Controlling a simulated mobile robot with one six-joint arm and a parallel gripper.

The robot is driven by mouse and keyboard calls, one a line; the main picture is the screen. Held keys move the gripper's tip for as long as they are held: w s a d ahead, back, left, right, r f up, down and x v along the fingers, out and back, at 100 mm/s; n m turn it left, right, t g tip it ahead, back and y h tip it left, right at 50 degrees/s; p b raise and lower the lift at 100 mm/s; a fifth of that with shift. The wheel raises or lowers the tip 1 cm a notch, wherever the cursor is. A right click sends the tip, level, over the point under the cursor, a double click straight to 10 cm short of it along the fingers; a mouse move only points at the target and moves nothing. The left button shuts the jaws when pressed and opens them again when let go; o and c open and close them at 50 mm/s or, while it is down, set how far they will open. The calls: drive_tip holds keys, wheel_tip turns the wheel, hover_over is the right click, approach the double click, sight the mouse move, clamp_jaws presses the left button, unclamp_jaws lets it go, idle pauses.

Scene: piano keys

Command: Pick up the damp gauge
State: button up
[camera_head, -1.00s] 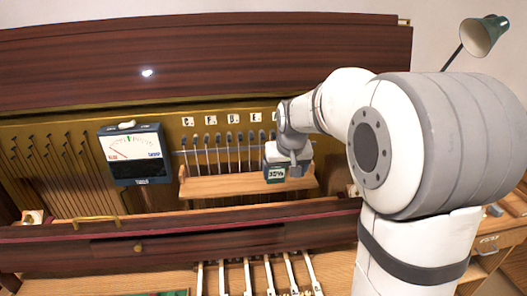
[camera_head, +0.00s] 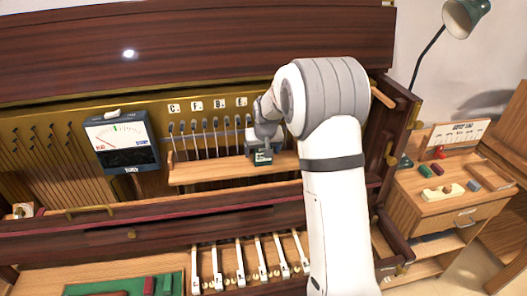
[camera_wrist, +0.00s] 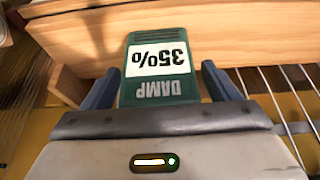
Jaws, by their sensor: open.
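The damp gauge (camera_head: 263,158) is a small dark green box with a white "35%" display, on the wooden shelf (camera_head: 210,172) inside the open piano. In the wrist view the gauge (camera_wrist: 160,62) appears upside down, with "DAMP" lettering. My gripper (camera_head: 262,143) is over the gauge from above. In the wrist view its two blue-grey fingers (camera_wrist: 160,78) stand one on each side of the gauge, with narrow gaps showing. It is open. The gauge's far side is hidden by my gripper in the head view.
A meter with a needle dial (camera_head: 122,145) hangs left of the shelf. A row of tuning pins and wires (camera_head: 205,135) stands behind it. The piano's front rail (camera_head: 150,215) and exposed keys (camera_head: 235,262) are below. A side cabinet (camera_head: 450,200) stands at right.

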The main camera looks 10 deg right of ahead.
drive_tip(key=shift+w+f, duration=0.1)
drive_tip(key=shift+f, duration=0.15)
drive_tip(key=shift+c, duration=0.3)
drive_tip(key=c, duration=1.1)
